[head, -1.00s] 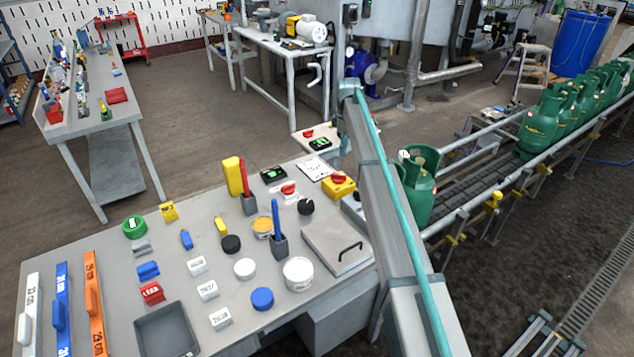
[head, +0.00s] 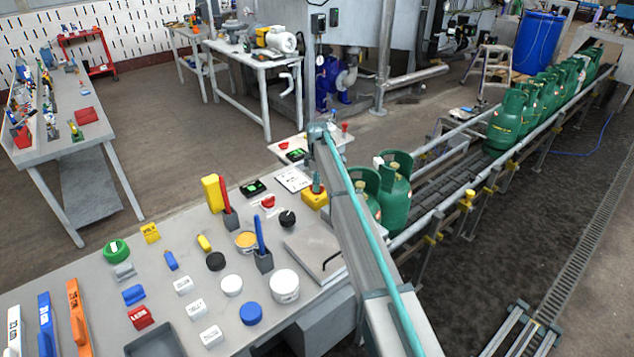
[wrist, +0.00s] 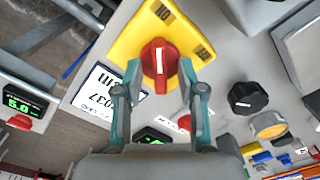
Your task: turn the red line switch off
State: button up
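The white line runs nearly upright in the wrist view. My gripper (wrist: 160,68) is open, with one fingertip on each side of the knob; I cannot tell whether they touch it. In the head view, my gripper (head: 317,183) is over the yellow box (head: 313,200) on the panel's far right, and hides the knob.
The panel (head: 225,325) also carries cups, blocks and a handled lid (head: 315,257). Green gas cylinders (head: 396,192) stand on the conveyor (head: 450,172) beyond my arm.

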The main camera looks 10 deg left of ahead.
jog(key=shift+f, duration=0.35)
grip_shut()
jog(key=shift+m, duration=0.3)
jog(key=m+b, duration=0.2)
jog(key=m, duration=0.1)
jog(key=m+b, duration=0.2)
jog(key=m, duration=0.2)
jog(key=shift+m, duration=0.4)
jog(key=m+b, duration=0.1)
jog(key=m, duration=0.3)
jog(key=shift+m+b, duration=0.3)
jog(key=m+b, duration=0.1)
jog(key=m, duration=0.3)
jog(key=shift+m, duration=0.4)
